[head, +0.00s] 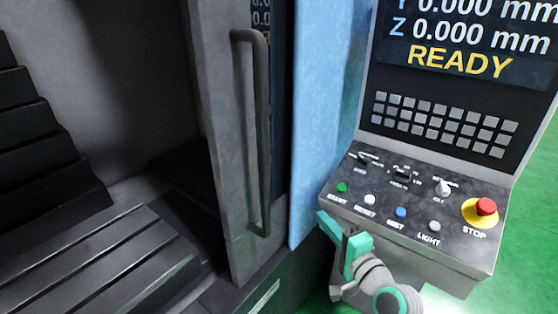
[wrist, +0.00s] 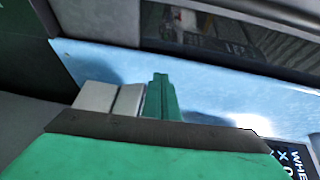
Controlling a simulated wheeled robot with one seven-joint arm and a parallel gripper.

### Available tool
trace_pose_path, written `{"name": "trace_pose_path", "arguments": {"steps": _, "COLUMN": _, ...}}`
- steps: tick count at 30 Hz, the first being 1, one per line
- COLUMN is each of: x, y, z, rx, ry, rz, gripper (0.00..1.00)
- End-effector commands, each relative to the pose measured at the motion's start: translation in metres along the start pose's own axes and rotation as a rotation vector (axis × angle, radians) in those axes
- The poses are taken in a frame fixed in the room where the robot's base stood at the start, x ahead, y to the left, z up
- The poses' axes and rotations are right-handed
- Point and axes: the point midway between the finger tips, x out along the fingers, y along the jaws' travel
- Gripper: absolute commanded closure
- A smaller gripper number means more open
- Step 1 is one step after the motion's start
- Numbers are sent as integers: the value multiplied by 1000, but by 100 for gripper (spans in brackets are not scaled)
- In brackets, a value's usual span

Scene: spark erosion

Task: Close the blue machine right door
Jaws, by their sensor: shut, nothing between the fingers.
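The right door (head: 230,200) of the blue machine is a grey panel with a dark window strip. It stands open at the right side of the machine's opening, beside the light blue body panel (head: 325,110). A long vertical dark handle (head: 262,130) runs along the door. My gripper (head: 338,232), with teal fingers, is at the lower right, in front of the control panel's left edge and apart from the handle. In the wrist view, my gripper's fingers (wrist: 160,88) are together and empty, with the blue panel (wrist: 220,95) behind them. The handle cannot be made out there.
The control panel (head: 400,215) juts out at the right, with several buttons and a red stop button (head: 486,207). Its screen (head: 460,40) reads READY. Left of the door, the machine's interior shows a dark slotted table (head: 100,255). Green floor (head: 530,220) lies at the right.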

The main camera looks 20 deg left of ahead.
Motion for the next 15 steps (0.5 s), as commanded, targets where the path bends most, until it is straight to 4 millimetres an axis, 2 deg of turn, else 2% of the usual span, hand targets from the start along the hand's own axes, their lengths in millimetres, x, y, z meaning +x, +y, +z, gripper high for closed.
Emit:
{"name": "trace_pose_path", "arguments": {"steps": 1, "x": 3, "y": -27, "z": 0, "rx": 5, "ry": -38, "rz": -20, "gripper": 100}}
{"name": "trace_pose_path", "arguments": {"steps": 6, "x": 2, "y": -98, "z": 9, "rx": 27, "ry": -178, "rz": -55, "gripper": 100}}
{"name": "trace_pose_path", "arguments": {"steps": 9, "x": -3, "y": -132, "z": 17, "rx": 29, "ry": -251, "rz": -62, "gripper": 100}}
{"name": "trace_pose_path", "arguments": {"steps": 12, "x": -9, "y": -157, "z": 24, "rx": 25, "ry": -306, "rz": -64, "gripper": 100}}
{"name": "trace_pose_path", "arguments": {"steps": 15, "x": -14, "y": -173, "z": 28, "rx": 21, "ry": -342, "rz": -63, "gripper": 100}}
